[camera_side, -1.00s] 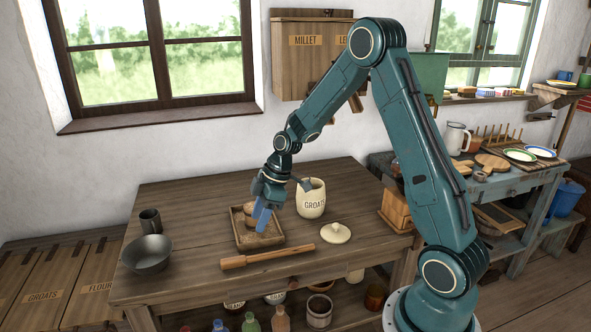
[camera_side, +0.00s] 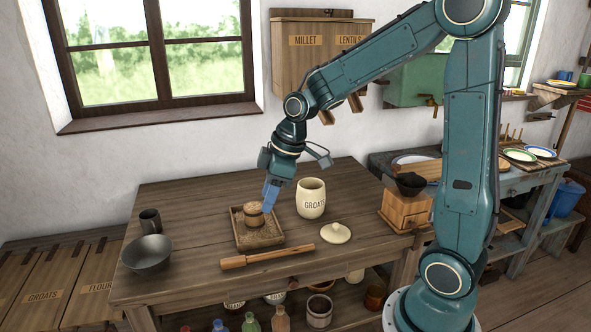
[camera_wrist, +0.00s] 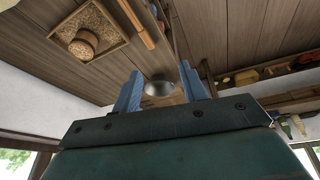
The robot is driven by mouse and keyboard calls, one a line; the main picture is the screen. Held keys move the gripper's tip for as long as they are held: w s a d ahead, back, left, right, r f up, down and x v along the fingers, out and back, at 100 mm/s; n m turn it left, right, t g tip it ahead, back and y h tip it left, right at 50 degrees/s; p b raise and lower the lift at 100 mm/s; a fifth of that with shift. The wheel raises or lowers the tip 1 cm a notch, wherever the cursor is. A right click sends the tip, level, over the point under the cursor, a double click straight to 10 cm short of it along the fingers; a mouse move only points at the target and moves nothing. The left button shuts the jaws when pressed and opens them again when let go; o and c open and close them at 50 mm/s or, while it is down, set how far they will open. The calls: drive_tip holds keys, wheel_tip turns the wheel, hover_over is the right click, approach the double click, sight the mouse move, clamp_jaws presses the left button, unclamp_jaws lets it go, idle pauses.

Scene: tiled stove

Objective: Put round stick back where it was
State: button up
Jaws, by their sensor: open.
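A long wooden stick like a rolling pin (camera_side: 267,256), with a narrower handle at one end, lies on the wooden table (camera_side: 190,275) in front of the square tray (camera_side: 262,245). It also shows in the wrist view (camera_wrist: 138,22). A short round wooden piece (camera_side: 253,208) stands upright inside the tray; the wrist view shows it too (camera_wrist: 82,44). My gripper (camera_side: 269,208), with blue fingers, hangs just above and to the right of this piece in the side view. The fingers are apart and nothing is between them in the wrist view (camera_wrist: 161,72).
A cream groats jar (camera_side: 311,199) stands open to the right of the tray, its lid (camera_side: 336,233) lying in front of it. A dark bowl (camera_side: 147,255) and a dark mug (camera_side: 150,220) stand at the left.

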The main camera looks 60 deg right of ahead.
drive_tip(key=s+a+r+m, duration=0.1)
drive_tip(key=s+r+m, duration=0.1)
drive_tip(key=s, duration=0.4)
drive_tip(key=s+a+r+m+t+h, duration=0.1)
drive_tip(key=s+a+r+m, duration=0.1)
drive_tip(key=s, duration=0.4)
drive_tip(key=s+a+r+m+t, duration=0.1)
drive_tip(key=s+r+m, duration=0.1)
drive_tip(key=s+r, duration=0.2)
drive_tip(key=s, duration=0.3)
drive_tip(key=shift+a, duration=0.35)
